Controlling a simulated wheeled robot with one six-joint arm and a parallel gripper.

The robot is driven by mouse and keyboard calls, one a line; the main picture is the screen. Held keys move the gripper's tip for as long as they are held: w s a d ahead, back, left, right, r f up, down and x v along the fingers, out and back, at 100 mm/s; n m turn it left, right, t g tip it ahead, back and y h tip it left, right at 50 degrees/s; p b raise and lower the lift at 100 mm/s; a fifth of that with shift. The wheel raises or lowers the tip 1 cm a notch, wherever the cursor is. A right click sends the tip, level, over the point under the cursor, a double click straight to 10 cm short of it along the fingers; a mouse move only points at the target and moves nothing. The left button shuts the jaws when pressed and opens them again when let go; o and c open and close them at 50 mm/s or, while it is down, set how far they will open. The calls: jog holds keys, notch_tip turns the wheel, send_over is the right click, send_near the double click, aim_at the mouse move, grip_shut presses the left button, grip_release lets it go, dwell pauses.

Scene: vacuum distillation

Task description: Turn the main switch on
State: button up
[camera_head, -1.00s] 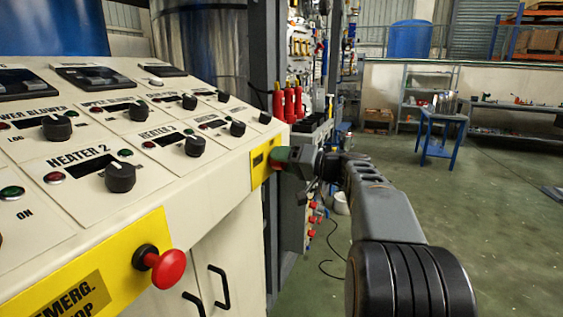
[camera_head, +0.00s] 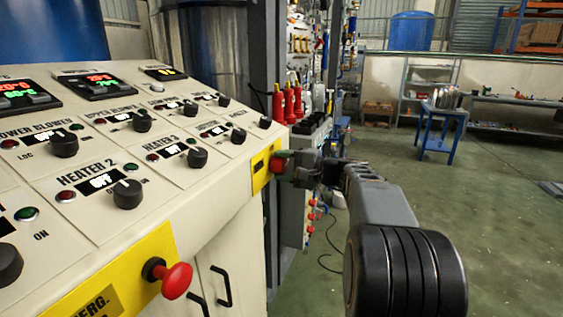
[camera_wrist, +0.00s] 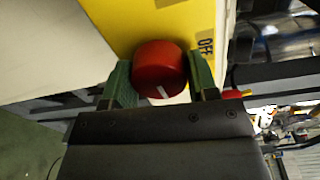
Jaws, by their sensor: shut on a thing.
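The main switch is a red round knob (camera_wrist: 160,66) with a white pointer line, on a yellow plate (camera_wrist: 140,18) in the wrist view. A black OFF label (camera_wrist: 205,47) is beside it. My gripper (camera_wrist: 160,80) has a green finger on each side of the knob and is shut on it. In the head view the yellow plate (camera_head: 262,168) is at the far end of the panel's front edge, with my gripper (camera_head: 281,163) at it. The knob is partly hidden there by the fingers. The panel displays (camera_head: 97,85) are lit with red and green digits.
The sloped control panel (camera_head: 225,165) carries several black knobs and indicator lamps. A red emergency stop button (camera_head: 174,280) sticks out near the front. Open green floor (camera_head: 500,230) lies to the right.

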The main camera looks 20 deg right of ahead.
jog(key=shift+m, duration=0.5)
jog(key=o, duration=0.9)
jog(key=shift+s+d, duration=0.1)
jog(key=v, duration=1.3)
jog(key=shift+s+d, duration=0.2)
jog(key=shift+d, duration=0.05)
